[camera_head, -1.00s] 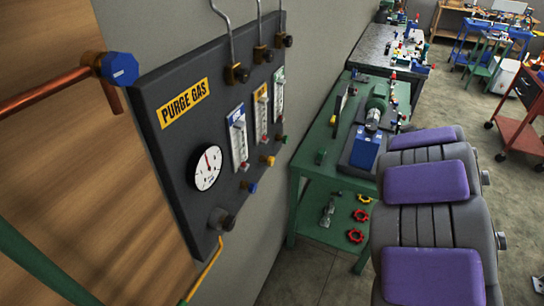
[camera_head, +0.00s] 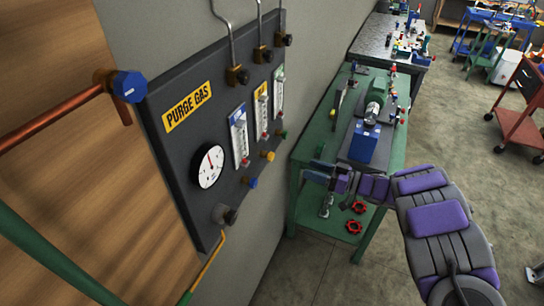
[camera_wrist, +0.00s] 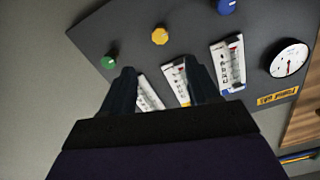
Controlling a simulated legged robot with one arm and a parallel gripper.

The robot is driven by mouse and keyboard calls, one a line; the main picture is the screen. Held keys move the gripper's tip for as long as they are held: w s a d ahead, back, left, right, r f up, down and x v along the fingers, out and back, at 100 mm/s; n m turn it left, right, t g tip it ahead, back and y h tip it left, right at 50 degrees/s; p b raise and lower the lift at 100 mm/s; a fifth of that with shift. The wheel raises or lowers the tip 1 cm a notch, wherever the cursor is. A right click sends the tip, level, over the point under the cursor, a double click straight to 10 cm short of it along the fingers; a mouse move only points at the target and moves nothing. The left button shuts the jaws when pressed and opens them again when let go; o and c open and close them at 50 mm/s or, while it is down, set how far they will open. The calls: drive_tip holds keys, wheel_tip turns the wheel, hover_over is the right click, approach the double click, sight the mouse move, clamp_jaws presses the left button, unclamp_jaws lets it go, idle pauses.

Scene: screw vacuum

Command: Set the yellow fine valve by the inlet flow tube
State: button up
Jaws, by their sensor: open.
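The dark purge gas panel (camera_head: 200,210) is on the wall at left. Its small yellow valve knob (camera_head: 267,156) sits below the flow tube with the yellow label (camera_head: 262,112), between a blue knob (camera_head: 253,183) and a green knob (camera_head: 283,135). In the wrist view the panel appears turned over, with the yellow knob (camera_wrist: 160,36) beyond my fingertips. My gripper (camera_wrist: 160,78) is open and empty, its two fingers apart, covering parts of the flow tubes. In the head view my gripper (camera_head: 318,176) is to the right of the panel, apart from it.
A gauge (camera_head: 208,167) and a dark knob (camera_head: 226,214) are at the panel's left. A green bench (camera_head: 320,145) with a blue-and-green machine (camera_head: 368,140) stands beyond my arm. A copper pipe (camera_head: 50,115) ends in a blue cap.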

sight(273, 158)
drive_tip(key=x, duration=1.5)
drive_tip(key=shift+w+a+f+b, duration=0.1)
drive_tip(key=shift+b, duration=0.2)
drive_tip(key=shift+c, duration=0.2)
drive_tip(key=c, duration=1)
drive_tip(key=shift+n+b, duration=0.3)
drive_tip(key=shift+n, duration=0.1)
drive_tip(key=shift+f+n+b, duration=0.1)
drive_tip(key=shift+n+b, duration=0.65)
drive_tip(key=shift+n, duration=0.15)
drive_tip(key=n+b, duration=0.2)
drive_tip(key=n, duration=0.1)
drive_tip(key=shift+n+b, duration=0.4)
drive_tip(key=n+b, duration=0.3)
drive_tip(key=n, duration=0.2)
drive_tip(key=shift+b, duration=0.4)
